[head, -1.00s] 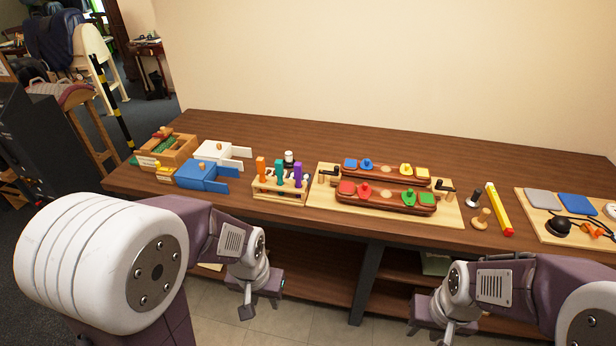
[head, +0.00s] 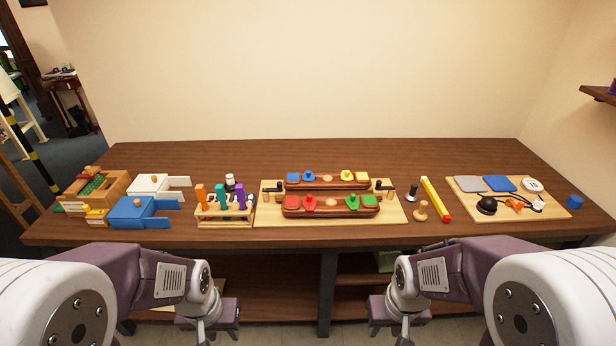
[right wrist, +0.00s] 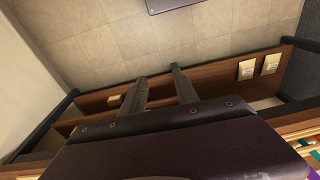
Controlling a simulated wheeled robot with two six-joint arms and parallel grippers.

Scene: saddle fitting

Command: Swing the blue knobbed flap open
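A blue square piece (head: 293,178) and a blue knob (head: 308,176) beside it are at the left end of the rear brown bar, on a pale wooden board. At the left of the table a blue box (head: 133,212) has a small orange knob on top and a blue panel (head: 166,204) extending from its right side. I cannot tell whether either blue part is hinged. My left gripper (head: 206,332) hangs below the table's front edge, and its fingers are too unclear to judge. My right gripper (right wrist: 158,75) is open and empty, fingers apart. Both are far from the blue parts.
The table (head: 430,155) is bare along the back. A front brown bar (head: 331,206) carries red and green pieces. A peg rack (head: 224,215), a white box (head: 150,184), a yellow bar (head: 435,199) and a right-hand board (head: 512,209) stand around. The table's front edge lies above my grippers.

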